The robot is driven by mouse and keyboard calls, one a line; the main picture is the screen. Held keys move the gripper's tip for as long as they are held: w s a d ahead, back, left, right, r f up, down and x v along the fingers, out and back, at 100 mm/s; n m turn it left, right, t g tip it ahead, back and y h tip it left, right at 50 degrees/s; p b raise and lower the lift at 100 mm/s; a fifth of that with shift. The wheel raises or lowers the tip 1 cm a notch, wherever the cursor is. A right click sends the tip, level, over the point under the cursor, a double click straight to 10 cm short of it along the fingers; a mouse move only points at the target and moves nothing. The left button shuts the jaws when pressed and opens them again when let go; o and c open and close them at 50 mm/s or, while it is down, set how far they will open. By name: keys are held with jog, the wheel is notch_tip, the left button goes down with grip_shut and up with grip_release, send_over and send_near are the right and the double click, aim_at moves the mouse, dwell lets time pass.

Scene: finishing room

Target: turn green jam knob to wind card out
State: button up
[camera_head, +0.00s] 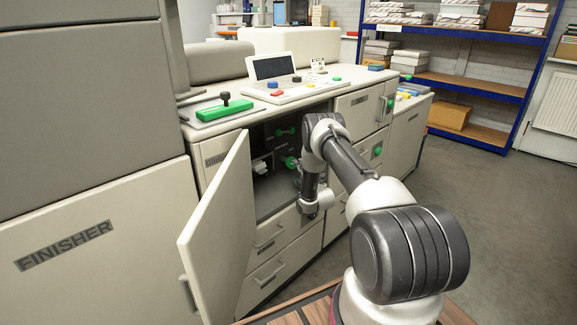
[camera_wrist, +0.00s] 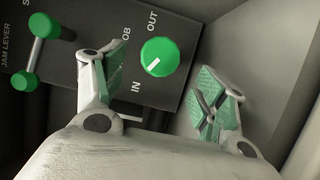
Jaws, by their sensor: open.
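The green jam knob (camera_wrist: 160,54) is round, on a dark panel (camera_wrist: 185,25) lettered OUT and IN, in the wrist view. Its white mark points to the lower left, toward the IN side. My gripper (camera_wrist: 163,76) is open, with one green-padded finger left of the knob and the other to its lower right. The knob appears between and beyond the fingertips; I cannot tell whether either touches it. In the head view a green knob (camera_head: 291,162) shows inside the open cabinet, beside my arm; my fingers are not clear there. I cannot make out a card.
A green jam lever (camera_wrist: 36,52) stands left of the fingers. The open cabinet door (camera_head: 222,225) swings out left of my arm. Pale cabinet walls lie close on the right in the wrist view. A control console (camera_head: 300,88) tops the counter; floor at right is clear.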

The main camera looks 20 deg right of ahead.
jog(key=w, duration=0.7)
jog(key=shift+w+d, duration=0.2)
jog(key=shift+w, duration=0.05)
jog(key=c, duration=1)
